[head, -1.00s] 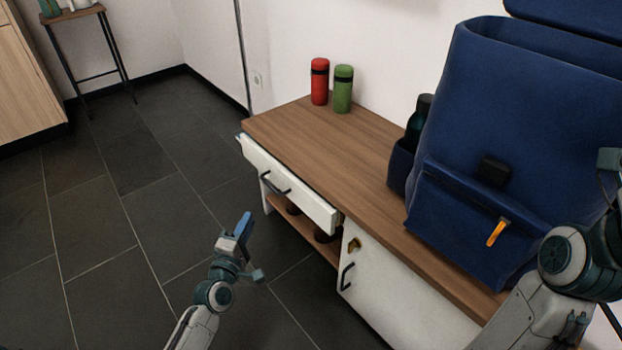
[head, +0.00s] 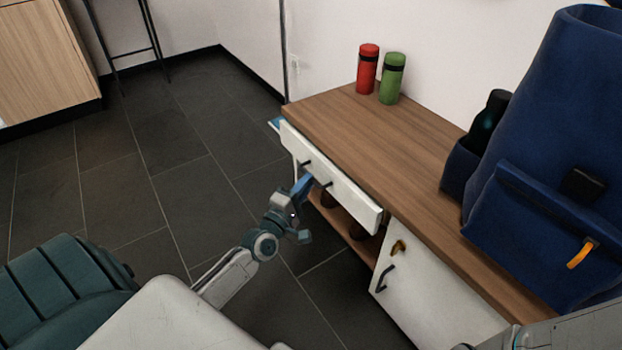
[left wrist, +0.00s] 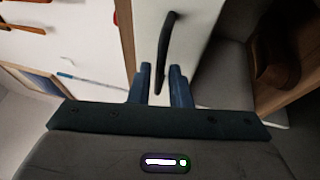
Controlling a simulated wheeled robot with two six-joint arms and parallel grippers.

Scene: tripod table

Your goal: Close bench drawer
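The bench drawer (head: 345,197) has a white front that stands out a little from under the wooden bench top, so it is partly open. Its dark bar handle (head: 328,184) is partly hidden by my left gripper (head: 304,184) in the head view. In the left wrist view the handle (left wrist: 165,45) runs up the white drawer front (left wrist: 195,30). Its lower end lies between the two blue fingertips of my left gripper (left wrist: 162,80). The fingers are apart, and I cannot tell whether either touches the handle. My right gripper is not in view.
The bench top (head: 400,135) holds a red bottle (head: 367,70), a green bottle (head: 392,80) and a large blue backpack (head: 530,220). Below the drawer is an open shelf (head: 345,222); a white cabinet door (head: 430,295) is to its right. The tiled floor (head: 190,200) left of the bench is clear.

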